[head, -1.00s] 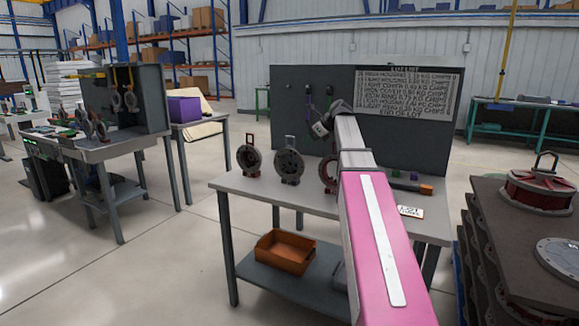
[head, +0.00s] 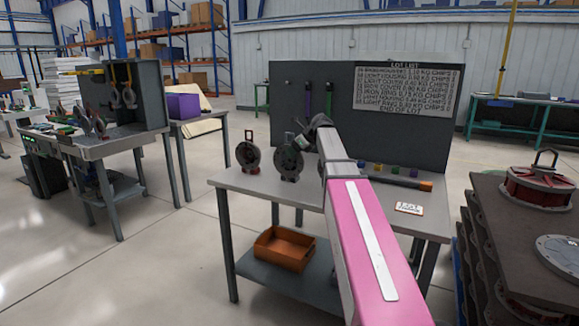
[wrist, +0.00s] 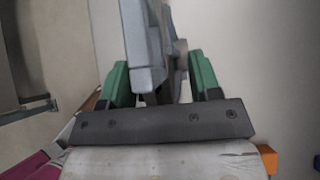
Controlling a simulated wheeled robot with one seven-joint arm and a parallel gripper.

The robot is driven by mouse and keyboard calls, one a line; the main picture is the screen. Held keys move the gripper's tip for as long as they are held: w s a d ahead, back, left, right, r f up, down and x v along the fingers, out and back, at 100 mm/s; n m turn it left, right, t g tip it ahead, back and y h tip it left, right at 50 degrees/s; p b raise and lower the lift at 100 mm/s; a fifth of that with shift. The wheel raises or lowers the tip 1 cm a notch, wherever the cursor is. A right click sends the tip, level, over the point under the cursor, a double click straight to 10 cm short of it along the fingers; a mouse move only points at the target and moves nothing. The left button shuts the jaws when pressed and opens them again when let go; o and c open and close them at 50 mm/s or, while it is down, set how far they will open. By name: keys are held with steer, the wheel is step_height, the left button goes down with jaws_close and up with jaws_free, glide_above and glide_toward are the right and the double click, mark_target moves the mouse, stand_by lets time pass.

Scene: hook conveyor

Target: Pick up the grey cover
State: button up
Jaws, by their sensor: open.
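A dark grey round part with a hole (head: 288,163), likely the grey cover, stands upright on the table. My gripper (head: 301,143) is just at its upper right in the head view. In the wrist view, a grey upright part (wrist: 143,45) lies between the green fingers of my gripper (wrist: 162,78). The fingers are open, and I cannot tell whether either touches it. Its lower portion is hidden behind the gripper's dark bar. A similar dark round part on a reddish base (head: 248,157) stands to the left.
The table (head: 235,182) has a dark back panel (head: 390,130) with a lot list (head: 408,88). A white label card (head: 408,208) and small coloured blocks lie at right. An orange bin (head: 284,248) sits on the lower shelf. A dark stack with a red-sided round part (head: 540,190) stands at right.

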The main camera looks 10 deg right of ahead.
steer(key=shift+w+a+f, duration=0.15)
steer(key=shift+a+f, duration=0.1)
steer(key=shift+f, duration=0.05)
jaws_close()
steer(key=shift+r, duration=0.2)
